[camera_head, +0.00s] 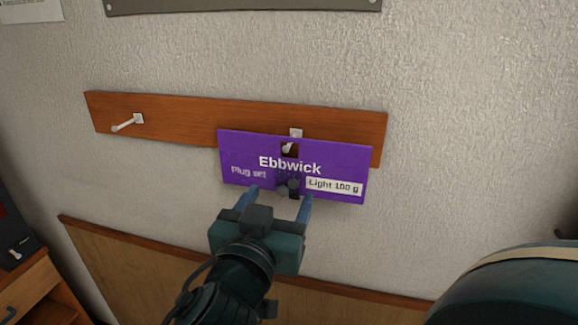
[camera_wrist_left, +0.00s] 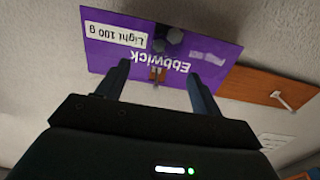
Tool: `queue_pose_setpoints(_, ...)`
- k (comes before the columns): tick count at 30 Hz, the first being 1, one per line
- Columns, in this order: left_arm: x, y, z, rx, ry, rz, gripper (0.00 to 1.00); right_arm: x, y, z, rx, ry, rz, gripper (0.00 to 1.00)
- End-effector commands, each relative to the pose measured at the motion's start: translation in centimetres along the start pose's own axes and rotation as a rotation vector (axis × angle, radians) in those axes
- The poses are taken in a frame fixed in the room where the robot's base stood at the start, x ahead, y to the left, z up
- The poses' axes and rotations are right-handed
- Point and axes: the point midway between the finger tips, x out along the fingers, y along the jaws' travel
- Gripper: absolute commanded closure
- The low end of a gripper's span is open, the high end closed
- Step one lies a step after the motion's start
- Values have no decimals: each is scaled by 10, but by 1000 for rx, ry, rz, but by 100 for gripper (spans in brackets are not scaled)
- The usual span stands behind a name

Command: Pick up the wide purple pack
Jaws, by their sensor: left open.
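The wide purple pack (camera_head: 238,150), printed "Ebbwick" and "Light 100 g", hangs from a peg (camera_head: 288,147) on the wooden wall board (camera_head: 200,112). The peg passes through the hole near its top middle. My left gripper (camera_head: 280,192) is open, with its two blue fingers apart just below and in front of the pack's lower edge. In the left wrist view the pack (camera_wrist_left: 110,55) appears upside down beyond the open fingers (camera_wrist_left: 157,82). Whether the fingers touch it I cannot tell. My right gripper is not in view.
A second peg (camera_head: 128,123) on the board's left is empty. Below runs a wooden panel (camera_head: 150,255) along the wall. A wooden cabinet (camera_head: 40,285) stands at lower left.

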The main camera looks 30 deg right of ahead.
Motion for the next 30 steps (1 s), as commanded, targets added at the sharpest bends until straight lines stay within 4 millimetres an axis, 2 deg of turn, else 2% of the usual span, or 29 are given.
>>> queue_pose_setpoints(5, 12, -1, -2, 2, -1, -1, 34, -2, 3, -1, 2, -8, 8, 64)
queue_pose_setpoints(12, 45, -5, -4, 2, 0, -1, 34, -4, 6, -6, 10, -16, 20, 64)
queue_pose_setpoints(15, 52, -5, -3, 1, -1, -1, 34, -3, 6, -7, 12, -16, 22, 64)
queue_pose_setpoints(23, 55, -5, -2, 0, 0, 0, 34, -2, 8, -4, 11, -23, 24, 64)
queue_pose_setpoints(30, 55, -5, -2, 0, -1, -1, 52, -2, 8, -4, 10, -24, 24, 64)
